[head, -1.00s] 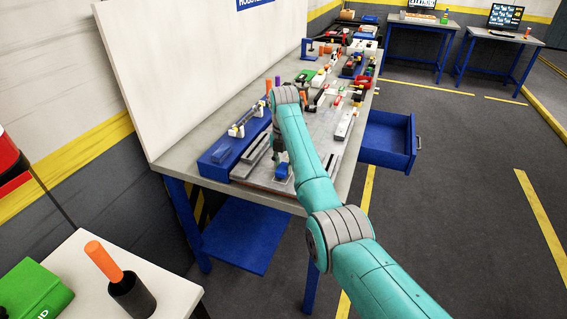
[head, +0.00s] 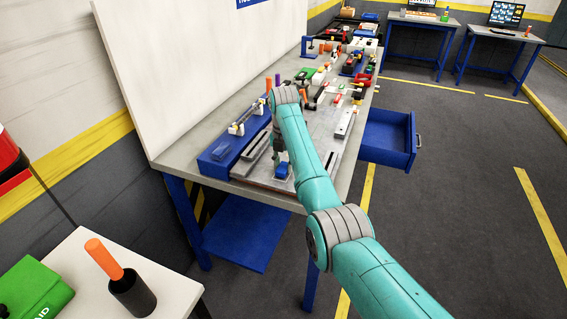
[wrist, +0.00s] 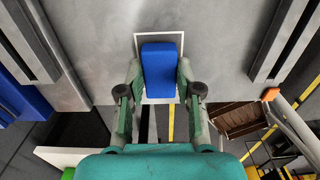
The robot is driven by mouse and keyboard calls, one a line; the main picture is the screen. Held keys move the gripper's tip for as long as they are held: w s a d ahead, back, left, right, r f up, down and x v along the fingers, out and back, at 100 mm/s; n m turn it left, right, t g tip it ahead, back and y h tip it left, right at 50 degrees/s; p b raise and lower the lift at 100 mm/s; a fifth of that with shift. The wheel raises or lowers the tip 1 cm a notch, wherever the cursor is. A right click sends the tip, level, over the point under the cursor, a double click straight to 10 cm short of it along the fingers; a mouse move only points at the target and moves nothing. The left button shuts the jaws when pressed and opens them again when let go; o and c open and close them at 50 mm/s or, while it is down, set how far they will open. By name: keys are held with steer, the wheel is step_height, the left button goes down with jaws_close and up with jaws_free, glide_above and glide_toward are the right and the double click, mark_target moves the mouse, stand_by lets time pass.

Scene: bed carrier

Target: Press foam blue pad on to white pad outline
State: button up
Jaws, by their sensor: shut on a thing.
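The blue foam pad (wrist: 158,70) is a rounded block between the fingers of my gripper (wrist: 160,88) in the wrist view. My gripper is shut on it from both sides. The white pad outline (wrist: 165,36) is a thin white rectangle on the grey plate. In the wrist view the pad overlaps the inside of the outline, with a grey margin at its top and sides. I cannot tell whether the pad touches the plate. In the head view the blue pad (head: 283,169) shows small below my arm, near the plate's front edge, and the outline is too small to make out.
The grey plate (wrist: 90,20) lies on a workbench, with slotted bars (wrist: 285,40) on both sides of the outline. A blue block (head: 220,150) stands left of it. Several tools and parts crowd the bench's far half. An open blue drawer (head: 388,140) juts out at right.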

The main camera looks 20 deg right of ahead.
mark_target(283, 166)
steer(key=shift+f, duration=0.45)
stand_by(0.6)
steer(key=o, duration=0.8)
steer(key=shift+r, duration=3.8)
